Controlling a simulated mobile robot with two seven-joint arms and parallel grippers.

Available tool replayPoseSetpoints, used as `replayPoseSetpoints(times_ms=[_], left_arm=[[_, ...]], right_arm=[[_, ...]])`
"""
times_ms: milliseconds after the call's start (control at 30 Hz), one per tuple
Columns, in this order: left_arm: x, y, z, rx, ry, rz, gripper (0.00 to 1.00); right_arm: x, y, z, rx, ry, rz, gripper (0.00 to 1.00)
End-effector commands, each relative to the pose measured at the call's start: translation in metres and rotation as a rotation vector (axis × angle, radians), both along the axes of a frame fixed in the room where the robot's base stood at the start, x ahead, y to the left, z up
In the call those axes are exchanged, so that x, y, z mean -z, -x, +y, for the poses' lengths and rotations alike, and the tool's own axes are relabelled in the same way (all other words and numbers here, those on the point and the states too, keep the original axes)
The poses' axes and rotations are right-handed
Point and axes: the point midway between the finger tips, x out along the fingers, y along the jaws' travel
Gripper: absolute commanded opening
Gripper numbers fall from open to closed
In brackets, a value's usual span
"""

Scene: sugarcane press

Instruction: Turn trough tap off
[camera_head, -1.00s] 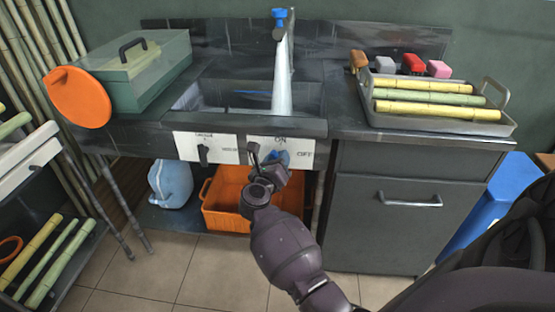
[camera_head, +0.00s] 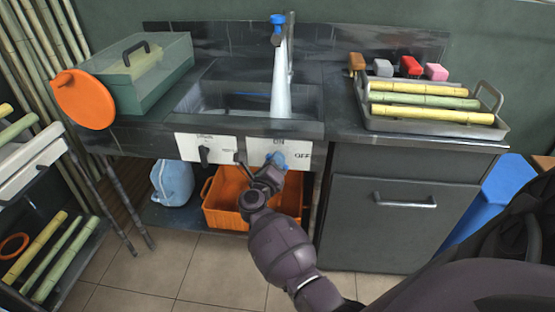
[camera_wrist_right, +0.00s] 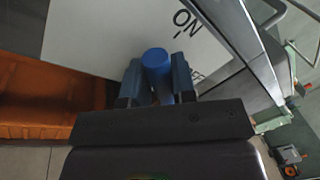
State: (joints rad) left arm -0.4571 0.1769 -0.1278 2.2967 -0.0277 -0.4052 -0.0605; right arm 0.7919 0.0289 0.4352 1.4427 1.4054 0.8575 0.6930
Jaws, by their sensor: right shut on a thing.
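The trough tap's blue knob (camera_head: 278,159) sits on the white ON/OFF panel (camera_head: 292,150) at the trough's front. In the right wrist view the knob (camera_wrist_right: 157,62) is between my fingers, with "ON" printed beside it. My right gripper (camera_head: 274,165) is shut on the knob; its fingers (camera_wrist_right: 158,80) flank it on both sides. White water (camera_head: 281,85) runs from the spout with the blue top (camera_head: 277,22) down into the trough (camera_head: 240,103). My left gripper is not in view.
A second white panel with a black knob (camera_head: 204,153) is to the left. An orange crate (camera_head: 225,195) and a blue jug (camera_head: 172,183) sit below.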

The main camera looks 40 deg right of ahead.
Motion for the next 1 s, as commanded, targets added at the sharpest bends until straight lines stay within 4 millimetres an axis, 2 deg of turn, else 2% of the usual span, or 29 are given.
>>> replayPoseSetpoints(times_ms=[33,500,733,1000], left_arm=[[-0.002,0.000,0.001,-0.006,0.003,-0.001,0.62],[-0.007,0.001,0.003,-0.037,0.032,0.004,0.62],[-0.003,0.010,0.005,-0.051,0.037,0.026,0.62],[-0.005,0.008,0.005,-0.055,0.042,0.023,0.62]], right_arm=[[-0.006,-0.001,-0.001,0.003,0.030,0.028,0.01],[-0.002,-0.001,-0.001,0.004,0.299,0.344,0.01],[0.000,-0.001,-0.001,0.003,0.387,0.445,0.01],[0.001,-0.001,-0.001,0.004,0.436,0.504,0.01]])
